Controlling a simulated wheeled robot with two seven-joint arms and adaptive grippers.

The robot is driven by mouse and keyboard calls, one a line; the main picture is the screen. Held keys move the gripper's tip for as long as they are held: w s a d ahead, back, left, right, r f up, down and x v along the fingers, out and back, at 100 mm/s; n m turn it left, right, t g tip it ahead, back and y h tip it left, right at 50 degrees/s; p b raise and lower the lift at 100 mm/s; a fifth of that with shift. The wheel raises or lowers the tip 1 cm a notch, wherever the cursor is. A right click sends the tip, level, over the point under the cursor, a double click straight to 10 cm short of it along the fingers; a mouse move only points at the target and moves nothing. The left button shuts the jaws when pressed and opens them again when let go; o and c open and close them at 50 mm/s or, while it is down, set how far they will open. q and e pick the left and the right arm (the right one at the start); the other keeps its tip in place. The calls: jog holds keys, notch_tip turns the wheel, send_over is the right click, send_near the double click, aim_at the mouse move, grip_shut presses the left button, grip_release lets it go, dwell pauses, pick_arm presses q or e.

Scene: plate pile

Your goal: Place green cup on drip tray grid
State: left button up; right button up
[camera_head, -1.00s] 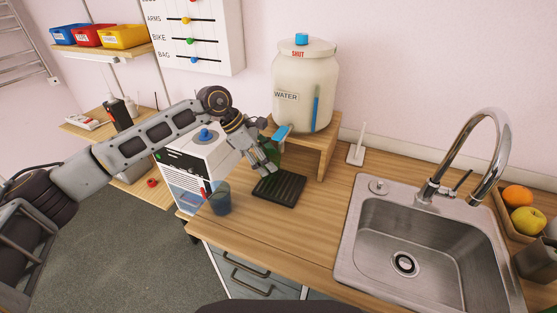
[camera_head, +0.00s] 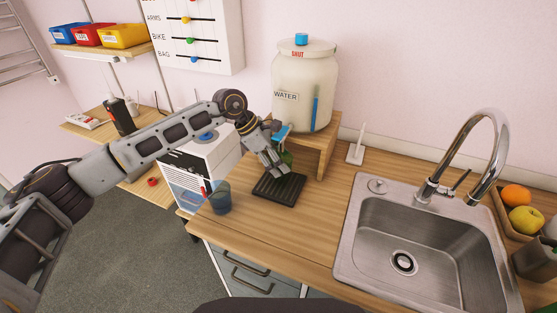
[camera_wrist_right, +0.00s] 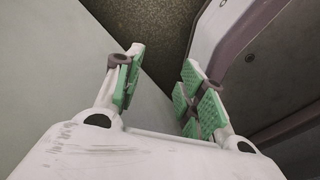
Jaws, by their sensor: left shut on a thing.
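My left gripper (camera_head: 278,163) is shut on the green cup (camera_head: 287,158), which is mostly hidden behind the fingers. The gripper and cup are over the far part of the black drip tray grid (camera_head: 267,194), below the tap of the water jar. I cannot tell whether the cup touches the grid. My right gripper (camera_wrist_right: 160,82) shows only in the right wrist view. Its green-padded fingers are apart with nothing between them.
A water jar (camera_head: 303,80) stands on a wooden stand (camera_head: 327,150) behind the tray. A blue cup (camera_head: 220,197) stands left of the tray near the counter edge. The sink (camera_head: 350,225) is to the right, with bare counter (camera_head: 295,235) between.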

pick_arm(q)
jog(key=shift+f, duration=0.25)
jog(key=shift+b, duration=0.3)
jog(key=shift+f, duration=0.15)
pick_arm(e)
jog(key=shift+w+d+f, duration=0.2)
jog(key=shift+w+d, duration=0.3)
jog(key=shift+d, duration=0.05)
pick_arm(q)
jog(key=shift+f, duration=0.1)
pick_arm(e)
jog(key=shift+a, duration=0.1)
